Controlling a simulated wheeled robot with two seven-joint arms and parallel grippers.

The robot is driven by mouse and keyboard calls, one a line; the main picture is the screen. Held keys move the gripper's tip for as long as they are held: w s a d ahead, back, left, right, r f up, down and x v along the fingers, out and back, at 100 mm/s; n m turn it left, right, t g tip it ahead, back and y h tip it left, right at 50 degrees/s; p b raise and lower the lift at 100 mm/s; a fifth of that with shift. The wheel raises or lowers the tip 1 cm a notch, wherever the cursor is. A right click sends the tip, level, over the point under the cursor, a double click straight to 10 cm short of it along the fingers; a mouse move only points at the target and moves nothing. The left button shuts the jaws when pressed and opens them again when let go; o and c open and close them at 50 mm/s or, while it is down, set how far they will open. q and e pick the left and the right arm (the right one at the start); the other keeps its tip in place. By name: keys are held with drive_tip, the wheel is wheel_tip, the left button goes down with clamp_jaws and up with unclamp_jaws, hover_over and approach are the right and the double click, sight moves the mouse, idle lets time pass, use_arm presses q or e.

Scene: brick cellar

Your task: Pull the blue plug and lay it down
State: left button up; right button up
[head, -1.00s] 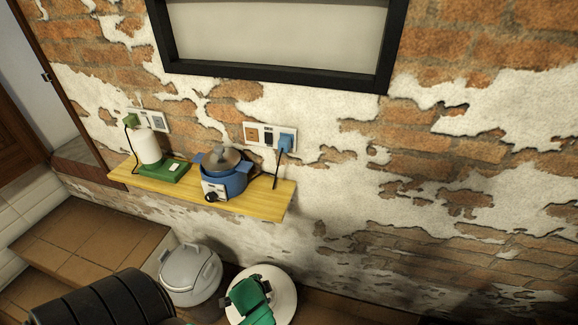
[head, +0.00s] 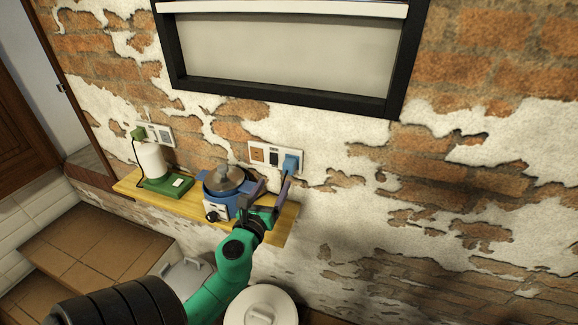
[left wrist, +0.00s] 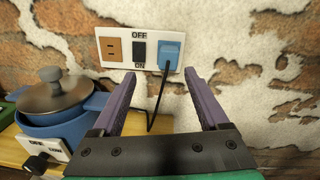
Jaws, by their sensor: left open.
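The blue plug (head: 291,163) sits in the right socket of the white wall outlet plate (head: 258,152). In the left wrist view the plug (left wrist: 170,50) shows a dark cord hanging down from it. My left gripper (head: 272,187) is open and empty, in front of the wall and a little below the plug. In the left wrist view its two purple fingers (left wrist: 158,82) point toward the wall, apart from the plug, with the plug between their lines and above the tips. The cord passes between the fingers. My right gripper is not in view.
A blue cooker (head: 222,186) with a metal lid stands on the yellow shelf (head: 190,206), close left of my gripper. A white cylinder on a green base (head: 167,185) and a green plug (head: 138,133) are further left. Lidded bins stand below.

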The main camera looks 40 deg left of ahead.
sight(287, 170)
use_arm(q)
drive_tip(key=shift+w+d+f+m+h, duration=0.1)
drive_tip(key=shift+w+d+m+h, duration=0.15)
drive_tip(key=shift+m, duration=0.35)
drive_tip(key=shift+w+d+f+m+h, duration=0.15)
drive_tip(key=shift+d+m+h, duration=0.1)
drive_tip(key=shift+m, duration=0.35)
drive_tip(key=shift+r, duration=0.1)
drive_tip(key=p+x, duration=0.1)
drive_tip(key=x, duration=0.6)
drive_tip(key=shift+w+a+r, duration=0.2)
drive_tip(key=shift+w, duration=0.05)
drive_tip(key=shift+w+a+f, duration=0.1)
drive_tip(key=shift+w+a, duration=0.1)
drive_tip(key=shift+w, duration=0.5)
clamp_jaws()
drive_tip(key=shift+s, duration=0.1)
